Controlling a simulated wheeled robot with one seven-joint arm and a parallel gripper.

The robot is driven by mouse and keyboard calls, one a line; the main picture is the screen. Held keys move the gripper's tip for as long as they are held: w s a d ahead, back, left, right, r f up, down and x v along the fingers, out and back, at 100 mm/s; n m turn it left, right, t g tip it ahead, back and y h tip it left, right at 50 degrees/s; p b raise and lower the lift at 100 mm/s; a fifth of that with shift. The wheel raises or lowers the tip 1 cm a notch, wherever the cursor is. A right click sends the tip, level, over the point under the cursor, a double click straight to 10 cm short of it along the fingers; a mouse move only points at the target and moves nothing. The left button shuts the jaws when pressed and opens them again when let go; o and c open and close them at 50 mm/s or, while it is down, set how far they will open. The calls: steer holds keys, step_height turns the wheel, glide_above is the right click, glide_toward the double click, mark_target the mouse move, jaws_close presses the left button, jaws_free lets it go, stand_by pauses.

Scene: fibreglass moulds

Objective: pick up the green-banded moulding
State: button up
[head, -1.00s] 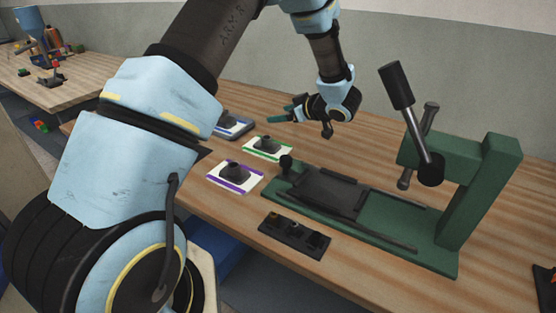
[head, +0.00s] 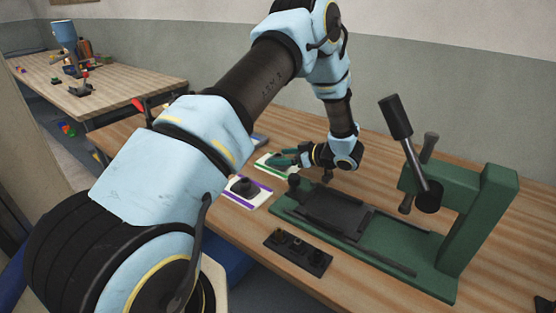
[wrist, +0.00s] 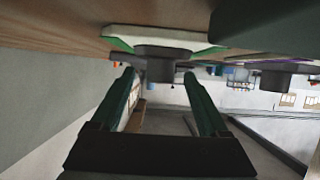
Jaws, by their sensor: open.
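The green-banded moulding (head: 264,168) lies on the wooden bench, partly hidden behind my gripper in the head view. It is a white plate with green edging and a dark grey raised block; the block (wrist: 163,66) shows in the wrist view, where the bench is at the top. My gripper (head: 276,159) is low over the moulding, its fingers roughly level. In the wrist view my gripper (wrist: 160,77) is open, with the block ahead between its two green fingertips. I cannot tell whether the fingers touch it.
A purple-banded moulding (head: 244,190) lies just nearer. A green press (head: 462,225) with a dark lever stands to the right. A black tray (head: 298,252) with small parts is in front. A blue-edged item (head: 259,139) is partly hidden behind my arm.

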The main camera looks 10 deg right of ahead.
steer(key=shift+x, duration=1)
jaws_close()
steer(key=shift+r, duration=0.1)
